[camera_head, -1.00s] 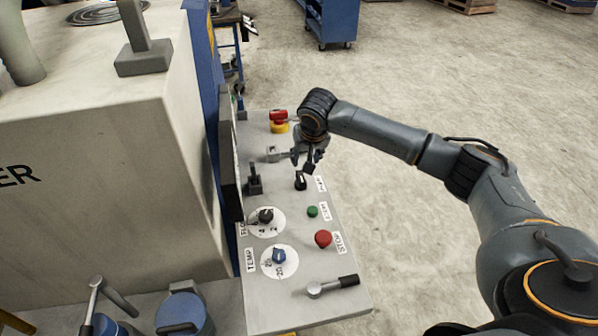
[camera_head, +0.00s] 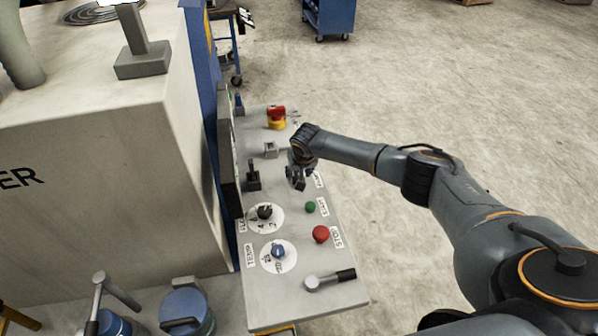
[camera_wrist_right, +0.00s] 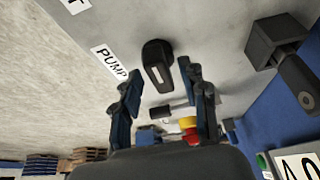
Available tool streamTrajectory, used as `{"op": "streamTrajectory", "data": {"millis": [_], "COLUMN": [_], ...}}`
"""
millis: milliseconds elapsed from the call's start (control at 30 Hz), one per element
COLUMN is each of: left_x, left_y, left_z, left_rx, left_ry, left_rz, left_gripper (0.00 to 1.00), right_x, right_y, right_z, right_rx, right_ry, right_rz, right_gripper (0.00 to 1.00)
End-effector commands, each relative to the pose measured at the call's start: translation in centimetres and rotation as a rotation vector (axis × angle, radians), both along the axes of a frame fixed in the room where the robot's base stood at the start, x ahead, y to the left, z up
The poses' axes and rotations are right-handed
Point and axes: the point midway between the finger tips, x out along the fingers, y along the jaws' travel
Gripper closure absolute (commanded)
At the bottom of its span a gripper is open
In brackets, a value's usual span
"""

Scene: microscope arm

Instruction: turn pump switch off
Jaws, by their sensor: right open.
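The pump switch is a black rotary knob (camera_wrist_right: 157,64) with a white mark, next to the PUMP label (camera_wrist_right: 110,62) in the right wrist view. In that view my right gripper (camera_wrist_right: 160,82) is open, its two fingers on either side below the knob. I cannot tell whether they touch it. In the head view my right gripper (camera_head: 297,182) hangs over the switch's place on the grey control panel (camera_head: 323,272) and hides the knob. My left gripper is not in view.
A green button (camera_head: 310,207), a red stop button (camera_head: 320,234) and two dials stand nearer on the panel. A black lever (camera_head: 253,176) is to the left, and a red-and-yellow emergency button (camera_head: 277,118) is behind. Open floor lies to the right.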

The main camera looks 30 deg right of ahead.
Motion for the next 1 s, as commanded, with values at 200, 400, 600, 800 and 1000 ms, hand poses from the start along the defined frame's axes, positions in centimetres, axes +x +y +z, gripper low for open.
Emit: {"op": "streamTrajectory", "data": {"millis": [200, 400, 600, 800, 1000], "left_x": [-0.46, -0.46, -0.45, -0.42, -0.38], "left_y": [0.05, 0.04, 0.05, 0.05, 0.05], "left_z": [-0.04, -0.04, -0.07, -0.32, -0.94], "left_rx": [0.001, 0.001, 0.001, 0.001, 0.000], "left_ry": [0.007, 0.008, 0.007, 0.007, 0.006], "left_rz": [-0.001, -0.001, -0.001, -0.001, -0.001], "left_gripper": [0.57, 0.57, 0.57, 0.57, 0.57], "right_x": [0.02, 0.01, 0.00, 0.00, -0.02], "right_y": [0.02, 0.01, -0.01, -0.07, -0.16], "right_z": [0.03, 0.04, 0.02, -0.01, -0.15], "right_rx": [0.001, 0.000, 0.001, 0.001, 0.002], "right_ry": [0.000, 0.000, 0.000, -0.001, -0.002], "right_rz": [0.000, 0.000, 0.004, 0.049, 0.167], "right_gripper": [0.63, 1.00, 1.00, 1.00, 1.00]}}
